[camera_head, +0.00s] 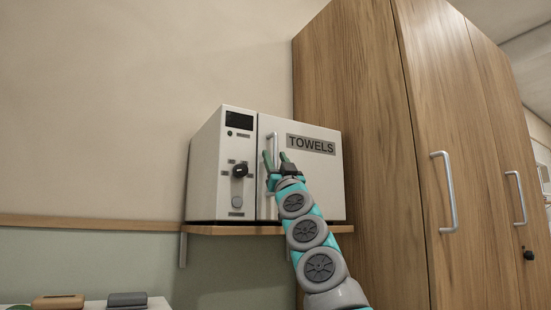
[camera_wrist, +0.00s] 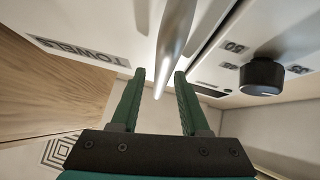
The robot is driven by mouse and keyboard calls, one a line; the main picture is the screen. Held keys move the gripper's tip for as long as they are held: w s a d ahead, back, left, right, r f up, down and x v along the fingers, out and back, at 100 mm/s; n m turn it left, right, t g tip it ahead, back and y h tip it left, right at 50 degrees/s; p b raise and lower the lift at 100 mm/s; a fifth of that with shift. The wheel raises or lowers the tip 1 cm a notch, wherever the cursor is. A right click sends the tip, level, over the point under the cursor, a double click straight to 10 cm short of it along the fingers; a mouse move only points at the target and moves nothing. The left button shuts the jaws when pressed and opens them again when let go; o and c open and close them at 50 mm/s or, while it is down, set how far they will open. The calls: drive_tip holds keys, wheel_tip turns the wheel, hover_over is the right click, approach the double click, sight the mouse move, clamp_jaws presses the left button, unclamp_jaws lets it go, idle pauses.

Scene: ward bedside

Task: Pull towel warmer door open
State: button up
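The white towel warmer (camera_head: 222,165) sits on a wooden wall shelf. Its door (camera_head: 318,180), marked TOWELS, looks shut in the head view. A vertical metal bar handle (camera_head: 275,146) is near the door's left edge. My gripper (camera_head: 275,158) is raised in front of the door at the handle. In the wrist view the handle (camera_wrist: 174,45) runs down toward the space between the two green fingertips of my gripper (camera_wrist: 160,76). The fingers are apart, with a gap on both sides of the bar. Whether the bar is fully between them in depth is unclear.
The control panel has a black knob (camera_head: 240,171), also in the wrist view (camera_wrist: 262,76). The shelf (camera_head: 215,230) runs under the warmer. A tall wooden wardrobe (camera_head: 365,120) with metal handles stands close on the right. Small items (camera_head: 127,299) lie at lower left.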

clamp_jaws()
idle(1.2)
